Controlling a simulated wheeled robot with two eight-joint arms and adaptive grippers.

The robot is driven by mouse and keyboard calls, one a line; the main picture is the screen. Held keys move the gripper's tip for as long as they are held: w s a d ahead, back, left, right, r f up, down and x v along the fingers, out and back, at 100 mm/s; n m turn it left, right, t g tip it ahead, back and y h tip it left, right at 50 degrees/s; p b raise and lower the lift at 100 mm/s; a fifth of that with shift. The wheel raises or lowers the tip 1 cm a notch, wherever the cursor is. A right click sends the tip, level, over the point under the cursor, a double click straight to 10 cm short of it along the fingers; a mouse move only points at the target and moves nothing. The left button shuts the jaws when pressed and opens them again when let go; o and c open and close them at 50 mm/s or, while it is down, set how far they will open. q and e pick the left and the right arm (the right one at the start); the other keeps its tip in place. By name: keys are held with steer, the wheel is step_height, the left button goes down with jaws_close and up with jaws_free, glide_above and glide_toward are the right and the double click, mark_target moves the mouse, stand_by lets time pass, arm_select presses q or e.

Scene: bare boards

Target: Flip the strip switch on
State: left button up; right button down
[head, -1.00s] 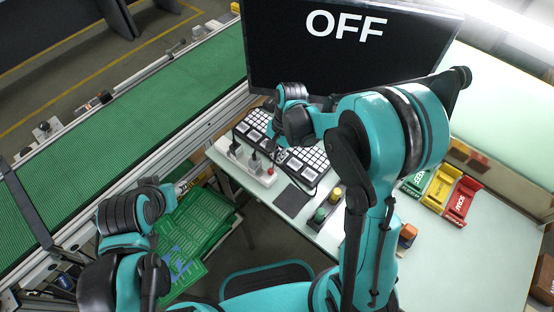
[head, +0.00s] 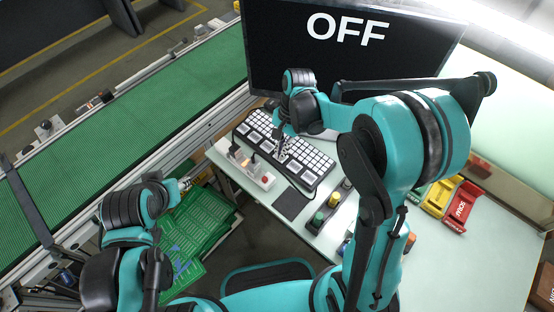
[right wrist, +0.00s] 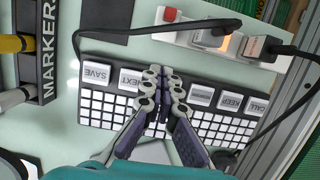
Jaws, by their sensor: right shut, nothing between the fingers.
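The white power strip (head: 238,160) lies at the table's left edge, left of the button panel, with dark plugs in it. Its red switch (head: 266,178) is at the near end. In the right wrist view the strip (right wrist: 197,38) runs along the top, with the dark red switch (right wrist: 171,14) at its left and an orange glow (right wrist: 229,44) beside a plug. My right gripper (head: 280,155) is shut and empty over the button panel, apart from the strip; it also shows in the wrist view (right wrist: 163,85). The end of my left arm is low at the left, its fingers unclear. The monitor (head: 300,60) reads OFF.
The panel (head: 312,160) has white keys and labelled buttons. A dark pad (head: 291,204) and a stand with coloured knobs (head: 319,217) lie nearer. Red and yellow bins (head: 461,205) stand right. A green conveyor (head: 120,125) runs along the left.

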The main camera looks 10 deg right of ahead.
step_height(320, 180, up, 6)
steer(key=p, duration=0.1)
steer(key=shift+w+d+r, duration=0.15)
steer(key=shift+w+d, duration=0.05)
steer(key=shift+d, duration=0.15)
steer(key=s+d+r+n+t+h+b, duration=0.1)
steer(key=s+d+r+n+t, duration=0.1)
steer(key=s+n+t, duration=0.2)
steer(key=s+d+r+n+t+h+b, duration=0.1)
steer(key=s+d+r+n+t, duration=0.1)
steer(key=s+n+t, duration=0.3)
steer(key=shift+s+d+r+n, duration=0.35)
steer(key=shift+s+d+n, duration=0.35)
steer(key=shift+s, duration=0.7)
